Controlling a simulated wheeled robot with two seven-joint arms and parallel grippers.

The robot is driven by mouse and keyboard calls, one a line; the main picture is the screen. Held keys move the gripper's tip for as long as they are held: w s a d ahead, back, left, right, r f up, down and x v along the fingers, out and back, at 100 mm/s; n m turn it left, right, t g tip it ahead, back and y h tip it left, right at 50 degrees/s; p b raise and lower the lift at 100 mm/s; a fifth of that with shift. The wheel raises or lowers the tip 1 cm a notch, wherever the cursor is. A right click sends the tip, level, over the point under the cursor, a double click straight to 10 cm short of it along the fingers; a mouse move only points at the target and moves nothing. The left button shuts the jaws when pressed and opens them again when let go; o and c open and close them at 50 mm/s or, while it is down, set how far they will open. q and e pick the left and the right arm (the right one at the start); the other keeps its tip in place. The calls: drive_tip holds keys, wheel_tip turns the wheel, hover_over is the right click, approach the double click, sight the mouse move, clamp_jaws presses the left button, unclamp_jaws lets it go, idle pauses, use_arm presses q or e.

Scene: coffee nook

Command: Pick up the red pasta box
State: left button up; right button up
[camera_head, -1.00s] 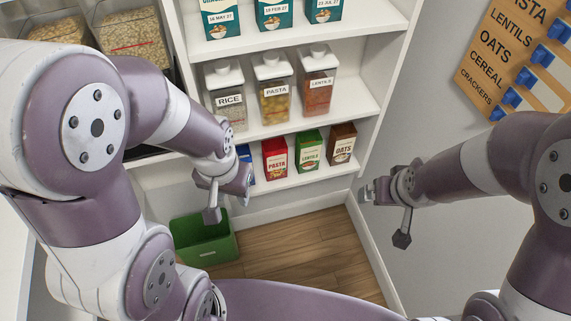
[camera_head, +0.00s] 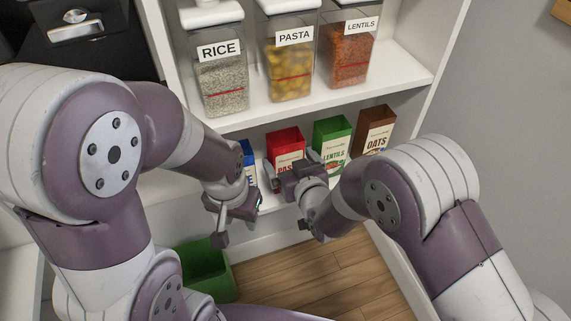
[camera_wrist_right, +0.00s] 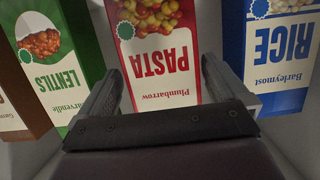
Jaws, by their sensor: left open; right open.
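The red pasta box (camera_head: 286,143) stands on the lower shelf between the blue rice box and the green lentils box. My right gripper (camera_head: 288,165) is in front of it and hides part of its front. In the right wrist view the red pasta box (camera_wrist_right: 160,50) appears upside down, between the two open fingers of my right gripper (camera_wrist_right: 158,85). I cannot tell whether the fingers touch it. My left gripper (camera_head: 258,200) is open and empty, left of and below the red box, in front of the shelf edge.
The blue rice box (camera_wrist_right: 280,50), green lentils box (camera_head: 332,140) and brown oats box (camera_head: 374,130) stand close beside on the same shelf. Clear jars, such as the pasta jar (camera_head: 289,65), stand on the shelf above. A green bin (camera_head: 205,272) is on the floor.

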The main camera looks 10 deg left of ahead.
drive_tip(key=b+x, duration=0.1)
drive_tip(key=x, duration=0.3)
drive_tip(key=shift+w+a+f, duration=0.15)
drive_tip(key=shift+a+f, duration=0.05)
drive_tip(key=shift+a, duration=0.1)
drive_tip(key=c, duration=1)
drive_tip(key=shift+o, duration=0.2)
drive_tip(key=shift+r, duration=0.1)
